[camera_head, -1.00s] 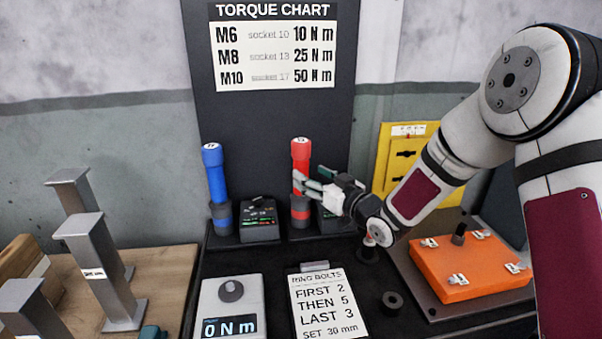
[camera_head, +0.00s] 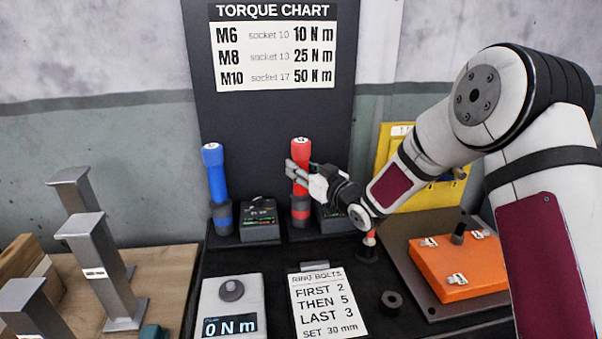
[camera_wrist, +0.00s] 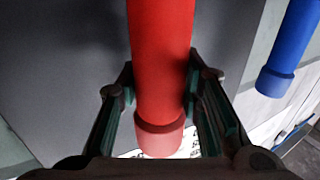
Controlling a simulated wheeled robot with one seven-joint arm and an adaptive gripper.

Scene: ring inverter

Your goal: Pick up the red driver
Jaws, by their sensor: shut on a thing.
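The red driver (camera_head: 300,183) stands upright at the back of the bench, in front of the dark chart board. Its lower dark collar sits at the stand beside a small display unit. My gripper (camera_head: 299,171) is around the upper part of the red driver, coming from the right, with its fingers closed on it. In the wrist view the red driver (camera_wrist: 160,60) runs between the two fingers, and my gripper (camera_wrist: 160,90) has a pad on each side of it. The driver's base is hidden from the wrist camera.
A blue driver (camera_head: 215,175) stands to the left, with a small display unit (camera_head: 260,219) between the two. A torque tester (camera_head: 232,308) and a ring bolts card (camera_head: 327,304) lie in front. Grey metal posts (camera_head: 100,270) stand at left. An orange block (camera_head: 455,265) is at right.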

